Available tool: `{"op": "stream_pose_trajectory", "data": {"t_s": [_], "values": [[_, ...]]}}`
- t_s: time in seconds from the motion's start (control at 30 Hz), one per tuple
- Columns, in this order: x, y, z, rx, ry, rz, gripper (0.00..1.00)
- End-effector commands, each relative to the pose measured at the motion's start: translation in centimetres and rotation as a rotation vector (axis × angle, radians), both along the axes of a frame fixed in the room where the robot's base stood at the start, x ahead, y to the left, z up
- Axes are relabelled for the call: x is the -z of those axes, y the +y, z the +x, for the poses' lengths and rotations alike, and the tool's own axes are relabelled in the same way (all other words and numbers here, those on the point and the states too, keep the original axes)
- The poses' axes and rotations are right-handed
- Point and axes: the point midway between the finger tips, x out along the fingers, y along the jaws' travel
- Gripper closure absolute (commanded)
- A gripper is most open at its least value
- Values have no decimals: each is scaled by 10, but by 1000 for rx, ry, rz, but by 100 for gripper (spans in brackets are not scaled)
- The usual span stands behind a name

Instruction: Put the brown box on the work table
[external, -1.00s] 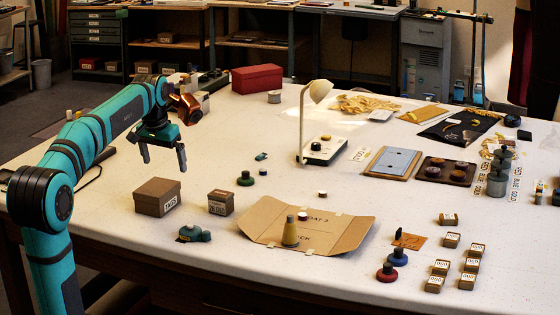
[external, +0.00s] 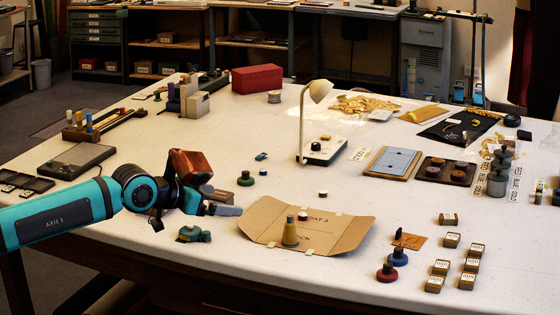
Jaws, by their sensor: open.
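The work table (external: 335,195) is a large white surface with many things on it. Of the two brown boxes seen earlier on its near left part, the larger is hidden behind my arm. A small brown part of the smaller box (external: 222,196) seems to show just behind my fingers; the rest is covered. My gripper (external: 228,209) is open, low over the near left part of the table, with its fingers pointing right. I see nothing held between them, though the view between the fingers is poor.
A white lamp (external: 302,125) and a red box (external: 257,79) stand farther back.

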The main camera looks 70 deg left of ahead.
Motion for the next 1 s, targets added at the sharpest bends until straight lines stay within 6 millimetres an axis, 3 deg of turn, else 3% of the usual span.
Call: {"op": "stream_pose_trajectory", "data": {"t_s": [0.03, 0.2, 0.37, 1.0], "values": [[0, -18, -9, 38, -46, 5, 0], [2, -60, -38, 137, -195, 5, 0], [5, -83, -57, 199, -287, -2, 0], [5, -90, -65, 221, -324, -7, 0]]}}
